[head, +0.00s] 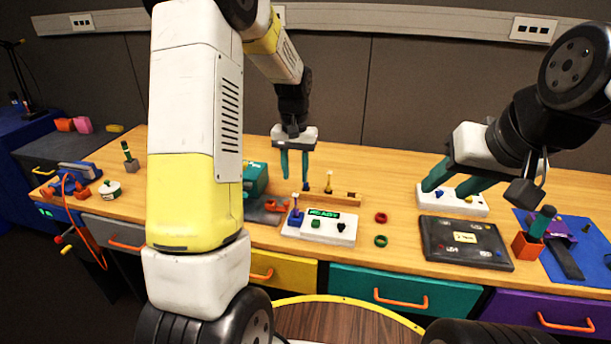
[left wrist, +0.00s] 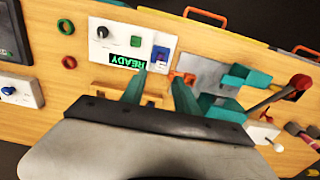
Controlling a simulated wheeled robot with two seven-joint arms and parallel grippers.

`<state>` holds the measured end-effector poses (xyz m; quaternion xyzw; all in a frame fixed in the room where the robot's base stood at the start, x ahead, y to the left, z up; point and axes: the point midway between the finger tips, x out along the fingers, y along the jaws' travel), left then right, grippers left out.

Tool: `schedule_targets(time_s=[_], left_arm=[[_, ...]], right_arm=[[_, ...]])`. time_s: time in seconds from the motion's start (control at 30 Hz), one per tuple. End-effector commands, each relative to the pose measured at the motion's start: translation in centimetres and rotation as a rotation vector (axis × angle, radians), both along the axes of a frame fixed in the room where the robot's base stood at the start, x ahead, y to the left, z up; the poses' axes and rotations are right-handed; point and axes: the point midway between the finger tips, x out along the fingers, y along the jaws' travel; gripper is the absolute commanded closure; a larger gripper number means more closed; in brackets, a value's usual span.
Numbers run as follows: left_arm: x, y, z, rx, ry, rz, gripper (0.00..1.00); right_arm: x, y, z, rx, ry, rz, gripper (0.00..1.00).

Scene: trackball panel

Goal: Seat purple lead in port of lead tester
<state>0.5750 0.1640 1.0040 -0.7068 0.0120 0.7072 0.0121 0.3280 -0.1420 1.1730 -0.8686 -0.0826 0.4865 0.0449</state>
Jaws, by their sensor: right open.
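The lead tester (head: 318,238) is a white panel with a lit green READY display, a green button and a black knob. It also shows in the left wrist view (left wrist: 104,50). A small purple upright piece, apparently the purple lead (head: 295,203), stands at the blue port (head: 295,219) on the tester's left end; I cannot tell how deep it sits. My left gripper (head: 295,177) is open and empty, above and behind the tester; its fingers (left wrist: 158,84) are apart in the left wrist view. My right gripper (head: 449,186) is open over a white panel on the right.
A wooden rack (head: 345,199) with a yellow-topped peg lies behind the tester. A teal device (head: 255,179) stands left of it. Red (head: 380,217) and green (head: 380,241) rings lie to its right. A black panel (head: 466,255) lies further right. My forearm hides part of the bench's left side.

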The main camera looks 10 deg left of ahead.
Motion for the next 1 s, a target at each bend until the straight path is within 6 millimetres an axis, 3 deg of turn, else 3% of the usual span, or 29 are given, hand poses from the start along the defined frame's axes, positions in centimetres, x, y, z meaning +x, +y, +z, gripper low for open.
schedule_targets(time_s=[0.17, 0.27, 0.4, 0.6, 0.8, 1.0], left_arm=[[-0.4, 0.0, 1.9, -0.005, -0.014, 0.0, 0.63], [-1.8, -0.1, 4.5, -0.022, -0.054, 0.001, 0.63], [-5.8, -0.4, 9.4, -0.061, -0.151, 0.001, 0.63], [-13.2, -0.9, 14.8, -0.117, -0.303, -0.005, 0.63], [-20.1, -1.6, 16.9, -0.163, -0.445, -0.015, 0.63], [-23.9, -2.1, 17.0, -0.188, -0.528, -0.02, 0.63]], right_arm=[[0.0, 0.0, 0.0, 0.0, 0.0, 0.0, 0.55], [0.0, 0.0, 0.0, 0.0, 0.0, 0.0, 0.55], [0.0, 0.0, 0.0, 0.0, 0.0, 0.0, 0.55], [0.0, 0.0, 0.0, 0.0, 0.0, 0.0, 0.55], [0.0, 0.0, 0.0, 0.0, 0.0, 0.0, 0.55], [0.0, 0.0, 0.0, 0.0, 0.0, 0.0, 0.55]])
